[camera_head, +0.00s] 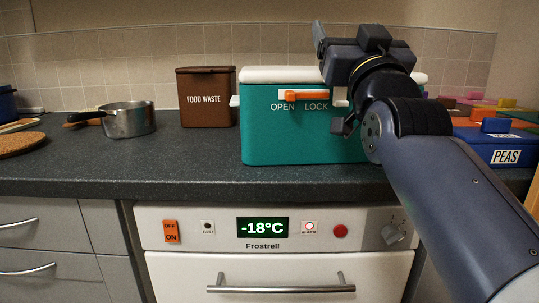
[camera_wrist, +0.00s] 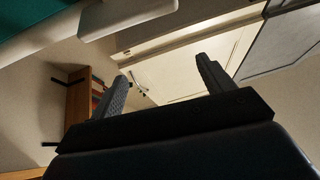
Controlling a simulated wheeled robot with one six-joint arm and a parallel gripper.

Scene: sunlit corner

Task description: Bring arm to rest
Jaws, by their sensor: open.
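My gripper (camera_wrist: 162,78) is open, with nothing between its two dark fingers in the wrist view. In the head view my arm reaches in from the lower right, and my gripper is raised in front of the right part of the teal cool box (camera_head: 290,142). The gripper and wrist hide part of the box's front and lid. I cannot tell whether they touch it. The cool box has a white lid and an orange latch (camera_head: 304,96) with OPEN and LOCK marked below it.
Left of the box stand a brown FOOD WASTE bin (camera_head: 207,99) and a steel saucepan (camera_head: 129,120). A blue PEAS box (camera_head: 497,152) and several coloured packs lie right, near my arm. The freezer (camera_head: 275,229) below reads -18°C. The counter's front left (camera_head: 120,166) is clear.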

